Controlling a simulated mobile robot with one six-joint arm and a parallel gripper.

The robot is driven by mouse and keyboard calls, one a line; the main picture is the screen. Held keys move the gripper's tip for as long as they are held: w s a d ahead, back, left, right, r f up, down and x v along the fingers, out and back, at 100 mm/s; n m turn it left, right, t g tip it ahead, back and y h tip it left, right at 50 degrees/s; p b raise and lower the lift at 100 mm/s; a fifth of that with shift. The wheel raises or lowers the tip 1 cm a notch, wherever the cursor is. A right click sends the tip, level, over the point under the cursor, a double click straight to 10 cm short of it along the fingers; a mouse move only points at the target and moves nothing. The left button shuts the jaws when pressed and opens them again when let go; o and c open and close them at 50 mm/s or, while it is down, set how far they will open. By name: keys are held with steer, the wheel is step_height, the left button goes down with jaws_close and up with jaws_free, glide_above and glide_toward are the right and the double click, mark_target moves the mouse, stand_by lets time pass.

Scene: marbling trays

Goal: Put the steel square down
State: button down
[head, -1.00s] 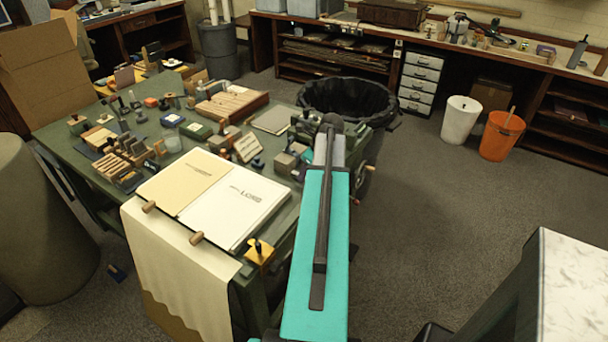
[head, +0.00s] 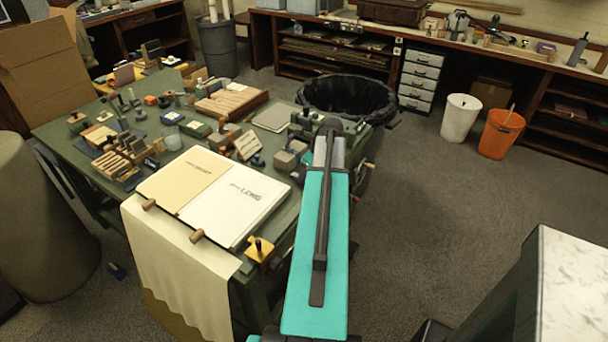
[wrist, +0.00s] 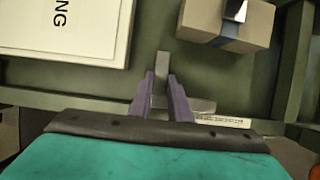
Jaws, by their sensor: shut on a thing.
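In the wrist view my gripper (wrist: 161,82) has two purple fingers closed on the steel square, a small grey metal L-shape (wrist: 162,68). One arm of the square points away from me between the fingers, and the other (wrist: 194,104) runs off to the right. The square is over the green table (wrist: 148,50), near its edge. I cannot tell whether it touches the top.
A pale block with a metal piece (wrist: 228,22) is at the upper right there. A yellow block (head: 259,250) sits at the table corner.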

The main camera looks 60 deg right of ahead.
steer(key=c, duration=1.6)
jaws_free()
steer(key=shift+f, duration=0.1)
steer(key=shift+c, duration=0.2)
steer(key=shift+r, duration=0.75)
steer(key=b+v, duration=0.1)
steer(key=v, duration=1)
steer(key=shift+s+r+b, duration=0.25)
steer(key=shift+r+b, duration=0.05)
steer(key=shift+b, duration=0.05)
